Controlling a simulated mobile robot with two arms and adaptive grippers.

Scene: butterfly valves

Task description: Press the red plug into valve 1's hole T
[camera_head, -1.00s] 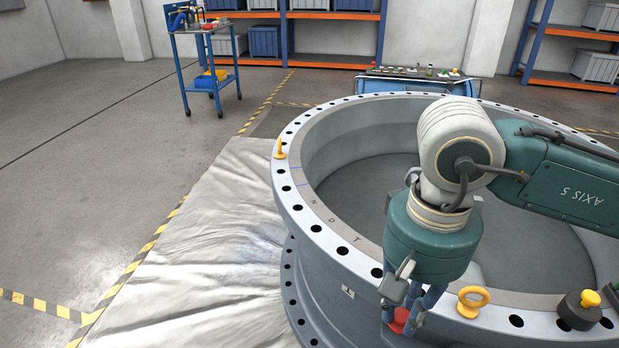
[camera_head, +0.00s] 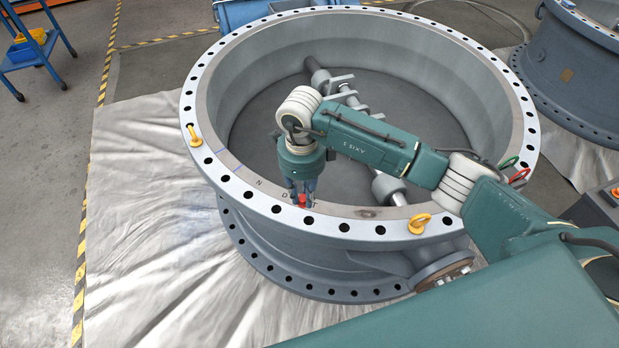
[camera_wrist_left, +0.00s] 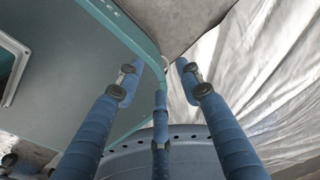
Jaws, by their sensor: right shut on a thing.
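Valve 1 (camera_head: 200,152) is the large grey ring with a flange full of holes. Letters, including N and D, mark its near-left rim; the T beside my gripper is partly hidden. My right gripper (camera_head: 301,194) points down over this rim, shut on the red plug (camera_head: 302,201). The plug is small and mostly covered by the fingers. It is close to the flange near the T; I cannot tell whether it touches. A hole (camera_head: 309,220) lies just in front of it. In the left wrist view my left gripper (camera_wrist_left: 160,78) is open and empty, its fingers spread.
My right arm reaches over the ring's opening. Another valve (camera_head: 570,75) stands at the back right. A silvery sheet (camera_head: 140,230) covers the floor at left.

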